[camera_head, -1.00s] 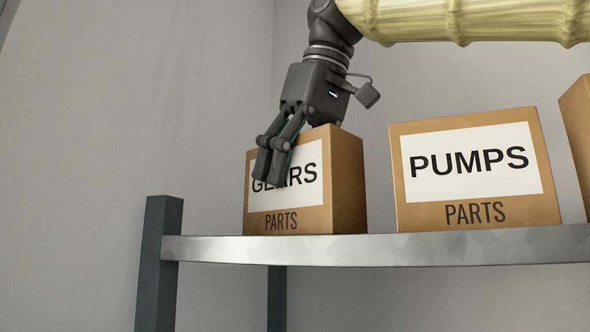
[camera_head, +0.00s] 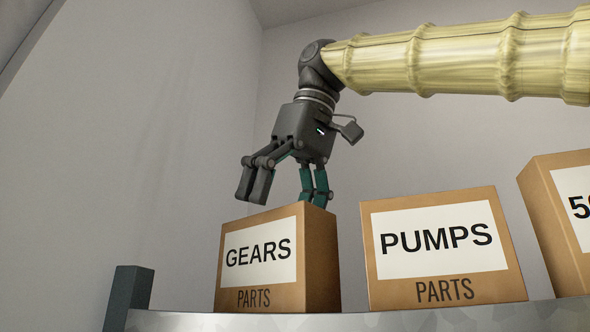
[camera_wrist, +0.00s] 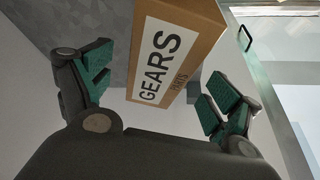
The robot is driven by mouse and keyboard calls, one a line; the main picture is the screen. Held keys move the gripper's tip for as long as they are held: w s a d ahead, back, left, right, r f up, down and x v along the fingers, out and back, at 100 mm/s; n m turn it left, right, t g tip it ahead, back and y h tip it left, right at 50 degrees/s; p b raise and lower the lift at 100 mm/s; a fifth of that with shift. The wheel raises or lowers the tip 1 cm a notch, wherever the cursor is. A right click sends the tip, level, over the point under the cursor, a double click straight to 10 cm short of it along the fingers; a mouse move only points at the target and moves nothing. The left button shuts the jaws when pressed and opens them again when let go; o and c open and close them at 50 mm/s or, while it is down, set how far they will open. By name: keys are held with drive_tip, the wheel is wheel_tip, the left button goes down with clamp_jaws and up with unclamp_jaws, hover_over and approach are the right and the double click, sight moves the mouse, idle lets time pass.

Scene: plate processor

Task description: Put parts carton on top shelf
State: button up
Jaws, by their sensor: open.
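The parts carton labelled GEARS (camera_head: 258,256) is a brown box standing upright on the metal shelf (camera_head: 230,322), near its left end. It also shows in the wrist view (camera_wrist: 178,45), between my fingers and beyond their tips. My gripper (camera_head: 284,192) is open and empty just above the carton, one finger in front of its top and the other over its back edge. In the wrist view my open gripper (camera_wrist: 160,92) has green pads on both sides, apart from the carton.
A PUMPS parts carton (camera_head: 440,250) stands to the right on the same shelf. Another carton (camera_head: 560,220) is cut off at the right edge. A dark shelf post (camera_head: 128,295) rises at the left end.

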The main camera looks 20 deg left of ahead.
drive_tip(key=shift+v, duration=3.15)
